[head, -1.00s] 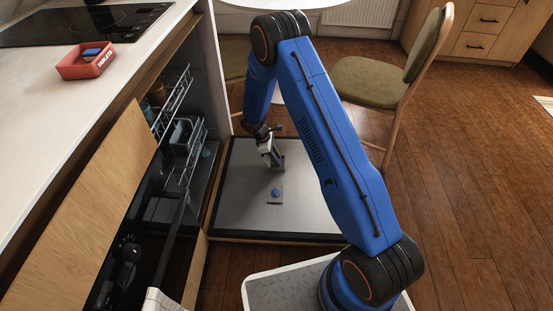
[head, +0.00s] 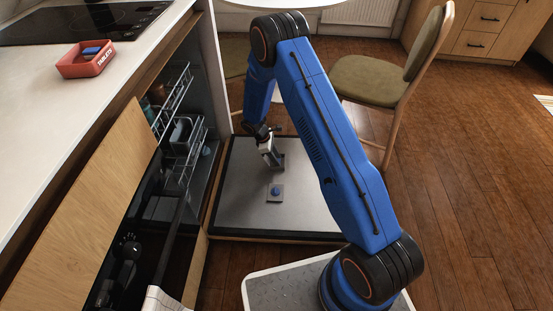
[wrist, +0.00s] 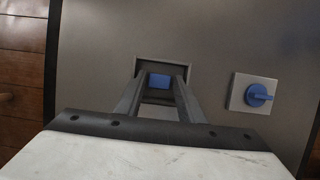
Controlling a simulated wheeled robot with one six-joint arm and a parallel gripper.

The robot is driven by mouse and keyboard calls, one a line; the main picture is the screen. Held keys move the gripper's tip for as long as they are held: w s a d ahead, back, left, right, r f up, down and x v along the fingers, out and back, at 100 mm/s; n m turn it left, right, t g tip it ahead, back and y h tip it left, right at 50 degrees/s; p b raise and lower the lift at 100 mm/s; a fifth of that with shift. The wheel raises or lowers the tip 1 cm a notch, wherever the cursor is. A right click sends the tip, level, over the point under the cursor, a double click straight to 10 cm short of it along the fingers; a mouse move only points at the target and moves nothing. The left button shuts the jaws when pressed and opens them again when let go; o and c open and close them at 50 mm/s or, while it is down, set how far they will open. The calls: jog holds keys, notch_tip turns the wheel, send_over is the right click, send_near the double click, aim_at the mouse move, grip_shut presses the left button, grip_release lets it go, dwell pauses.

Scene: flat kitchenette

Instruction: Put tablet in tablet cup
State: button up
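The tablet cup (wrist: 139,65) is a square recess in the grey inner face of the lowered dishwasher door. A blue tablet (wrist: 159,81) shows at the cup, between my two fingers in the wrist view. My gripper (wrist: 160,84) points down at the cup, its fingers apart, one on each side of the tablet. Whether the fingers press on the tablet or stand just clear of it cannot be told. In the head view my gripper (head: 274,162) is low over the door and hides most of the cup.
A blue knob on a square plate (head: 275,192) sits on the door (head: 240,210) near the cup. A red box marked TABLETS (head: 87,66) stands on the counter at left with blue tablets inside. Dishwasher racks (head: 178,155) are at left. A chair (head: 390,85) stands behind.

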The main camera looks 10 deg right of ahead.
jog(key=d+v, duration=0.1)
jog(key=v, duration=1.2)
jog(key=s+d+r+m+t+y, duration=0.1)
jog(key=s+d+r+m, duration=0.3)
jog(key=r, duration=0.6)
jog(key=s+d+r+m+t, duration=0.1)
jog(key=s+r, duration=0.5)
jog(key=r, duration=0.5)
jog(key=s+d+r+m+y, duration=0.1)
jog(key=s+d+r+m, duration=0.15)
jog(key=s+r, duration=0.55)
jog(key=s+d+r+m+t+y, duration=0.1)
jog(key=s+r, duration=0.4)
jog(key=s, duration=0.8)
jog(key=s+d+r+m+t+y, duration=0.1)
jog(key=s+r+m, duration=0.5)
jog(key=s, duration=0.8)
jog(key=shift+d+r+t, duration=0.35)
jog(key=shift+d+t, duration=0.55)
jog(key=shift+t, duration=0.2)
jog(key=shift+s, duration=0.1)
